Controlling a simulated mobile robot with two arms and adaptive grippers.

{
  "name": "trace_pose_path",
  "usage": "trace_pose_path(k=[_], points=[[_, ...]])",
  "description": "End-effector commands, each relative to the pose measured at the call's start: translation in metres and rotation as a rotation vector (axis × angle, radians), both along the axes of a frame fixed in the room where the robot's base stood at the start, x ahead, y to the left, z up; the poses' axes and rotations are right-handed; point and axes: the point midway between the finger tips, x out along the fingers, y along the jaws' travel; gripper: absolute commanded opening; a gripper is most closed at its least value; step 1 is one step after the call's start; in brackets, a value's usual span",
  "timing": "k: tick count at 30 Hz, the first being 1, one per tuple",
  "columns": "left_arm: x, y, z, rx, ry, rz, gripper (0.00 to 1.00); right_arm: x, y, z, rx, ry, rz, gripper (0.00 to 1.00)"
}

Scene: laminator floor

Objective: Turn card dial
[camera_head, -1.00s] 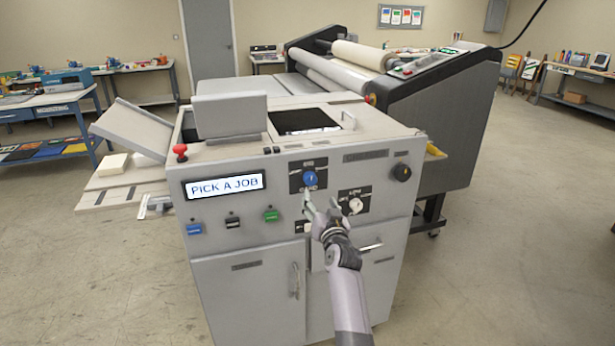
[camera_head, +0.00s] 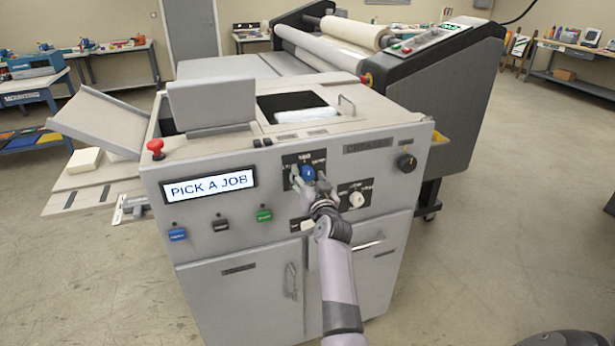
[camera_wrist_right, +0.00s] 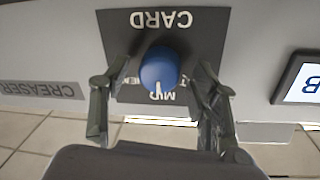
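The blue card dial (camera_head: 308,173) sits on a black label plate on the front of the grey machine. In the right wrist view, which is upside down, the dial (camera_wrist_right: 158,68) has a white pointer mark toward the word MID, with CARD on the plate's opposite side. My right gripper (camera_head: 309,182) is in front of the dial. In the wrist view its fingers are apart, one on each side of the dial, with visible gaps to it. My left gripper is not in view.
The display (camera_head: 210,185) reads PICK A JOB. A white knob (camera_head: 357,199) is below right of the dial, and a black knob (camera_head: 406,162) is farther right. Blue, black and green buttons (camera_head: 264,215) and a red mushroom button (camera_head: 156,147) are to the left.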

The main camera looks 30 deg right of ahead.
Motion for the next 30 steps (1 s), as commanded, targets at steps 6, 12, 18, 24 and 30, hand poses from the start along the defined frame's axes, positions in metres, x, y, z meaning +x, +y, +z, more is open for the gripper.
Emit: trace_pose_path(k=[6,12,18,24,30], points=[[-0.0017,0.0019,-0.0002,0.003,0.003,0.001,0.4,0.0001,0.0003,-0.0002,0.0,0.0,0.0,0.42],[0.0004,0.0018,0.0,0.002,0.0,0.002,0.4,0.0001,0.0003,-0.0002,0.0,0.0,0.0,0.28],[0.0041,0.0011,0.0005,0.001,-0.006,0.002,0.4,0.0,0.0,-0.0002,0.0,0.0,0.0,0.15],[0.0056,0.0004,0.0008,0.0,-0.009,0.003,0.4,0.0,0.0,0.0,0.001,0.0,0.0,0.08],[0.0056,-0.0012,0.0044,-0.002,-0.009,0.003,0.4,0.0,0.0,0.0012,0.03,-0.007,0.0,0.08]])
